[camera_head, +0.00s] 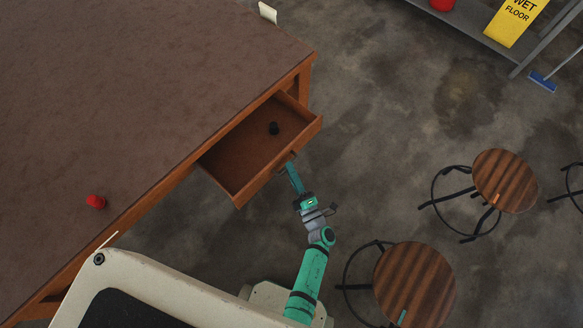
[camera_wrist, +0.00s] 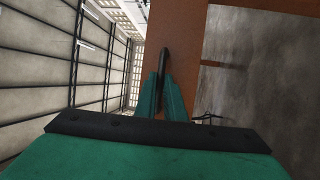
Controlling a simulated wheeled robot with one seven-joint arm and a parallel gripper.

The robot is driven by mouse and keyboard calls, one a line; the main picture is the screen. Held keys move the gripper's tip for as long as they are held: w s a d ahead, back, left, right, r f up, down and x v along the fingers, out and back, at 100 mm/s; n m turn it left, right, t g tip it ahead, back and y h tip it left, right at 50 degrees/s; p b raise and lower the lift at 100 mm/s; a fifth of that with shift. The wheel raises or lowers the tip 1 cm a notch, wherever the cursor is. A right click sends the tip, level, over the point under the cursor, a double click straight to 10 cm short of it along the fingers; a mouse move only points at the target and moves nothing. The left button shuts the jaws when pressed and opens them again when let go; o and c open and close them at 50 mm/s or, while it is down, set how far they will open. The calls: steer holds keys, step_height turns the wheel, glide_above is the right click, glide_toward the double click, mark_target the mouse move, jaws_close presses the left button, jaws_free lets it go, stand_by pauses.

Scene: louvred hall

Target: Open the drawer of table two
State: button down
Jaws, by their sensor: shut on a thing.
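The drawer (camera_head: 236,176) of the wooden table (camera_head: 150,90) is pulled out, and its inside shows in the head view. My gripper (camera_head: 290,165) is at the middle of the drawer front. In the wrist view its green fingers (camera_wrist: 163,95) are closed around a dark bar-like handle (camera_wrist: 164,62) on the brown drawer front (camera_wrist: 178,30). The exact contact at the handle is partly hidden by the fingers. No number for the table can be read.
Two round wooden stools (camera_head: 414,284) (camera_head: 505,180) stand to the right of my arm. A yellow wet-floor sign (camera_head: 515,20) is at the upper right. Floor beyond the drawer is clear.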

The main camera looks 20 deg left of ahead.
steer(key=c, duration=1.8)
jaws_free()
steer(key=shift+c, duration=0.2)
steer(key=v, duration=1)
steer(key=shift+s+d, duration=0.25)
